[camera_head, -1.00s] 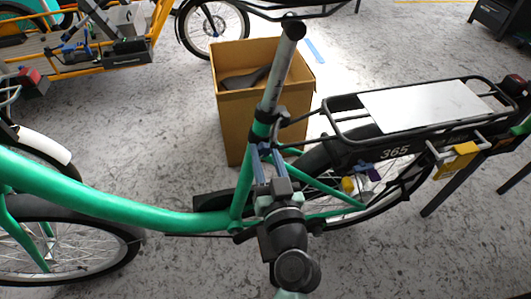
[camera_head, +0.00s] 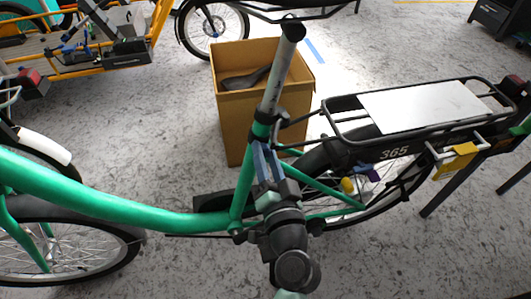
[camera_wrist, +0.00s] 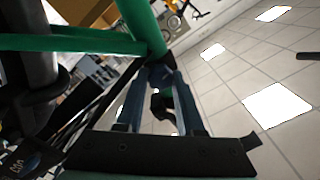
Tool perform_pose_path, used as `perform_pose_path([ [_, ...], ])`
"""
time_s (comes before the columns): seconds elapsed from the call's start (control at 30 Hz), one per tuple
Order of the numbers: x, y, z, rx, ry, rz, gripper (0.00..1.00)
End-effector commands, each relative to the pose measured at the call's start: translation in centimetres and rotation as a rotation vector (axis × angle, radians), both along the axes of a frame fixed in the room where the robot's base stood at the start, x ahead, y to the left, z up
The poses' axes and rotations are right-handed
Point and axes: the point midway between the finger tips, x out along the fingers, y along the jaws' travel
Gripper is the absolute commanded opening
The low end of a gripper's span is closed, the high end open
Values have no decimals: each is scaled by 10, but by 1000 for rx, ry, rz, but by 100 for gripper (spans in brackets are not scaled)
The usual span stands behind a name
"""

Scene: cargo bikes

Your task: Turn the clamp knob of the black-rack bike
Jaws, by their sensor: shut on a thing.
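The green bike (camera_head: 130,207) with the black rack (camera_head: 345,130) stands across the head view, its bare seat post (camera_head: 276,85) rising near the middle. My gripper (camera_head: 264,148) reaches up from the front to the clamp area just below the seat post. Its two blue-grey fingers are close to the green seat tube. In the wrist view my gripper (camera_wrist: 160,78) has a small dark piece, seemingly the clamp knob (camera_wrist: 160,104), between its fingers. The gripper is shut on it. In the head view the fingers and wrist largely hide the knob.
A cardboard box (camera_head: 232,125) with a dark saddle (camera_head: 243,80) inside stands behind the seat post. A yellow tag (camera_head: 456,162) hangs beside the rack. An orange cargo bike (camera_head: 150,50) stands at the back left. Grey floor is open at the lower right.

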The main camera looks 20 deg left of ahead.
Motion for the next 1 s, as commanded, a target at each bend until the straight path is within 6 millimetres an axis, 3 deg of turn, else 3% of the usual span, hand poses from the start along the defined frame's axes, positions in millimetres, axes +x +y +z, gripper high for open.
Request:
perform_pose_path([
  [0.4,0,0,-1,162,111,0,0],
  [0.97,0,-1,-1,184,127,-1,0],
  [1.0,0,-1,-1,184,127,-1,44],
])
